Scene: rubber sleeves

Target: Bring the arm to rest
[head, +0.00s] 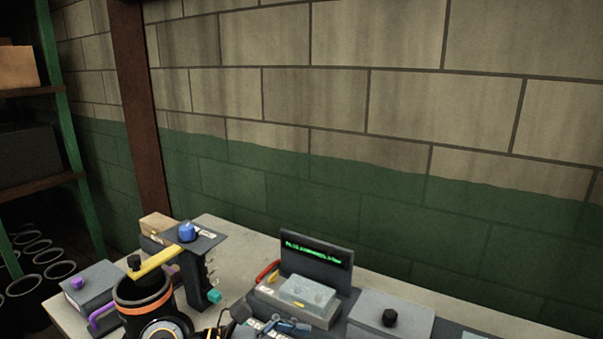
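A dark rounded joint with orange trim, which looks like part of my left arm, shows at the bottom edge, left of centre, over the grey table (215,238). Dark parts to its right are cut off by the frame, and I cannot make out any fingertips or whether they hold anything. My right arm and gripper do not show.
A grey box with a purple knob (92,286), a yellow bar (156,262), a stand with a blue knob (187,232), a green-lit display (316,256), a clear-lidded box (307,296) and a black-knobbed box (392,311) crowd the table. A block wall stands behind; shelves are left.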

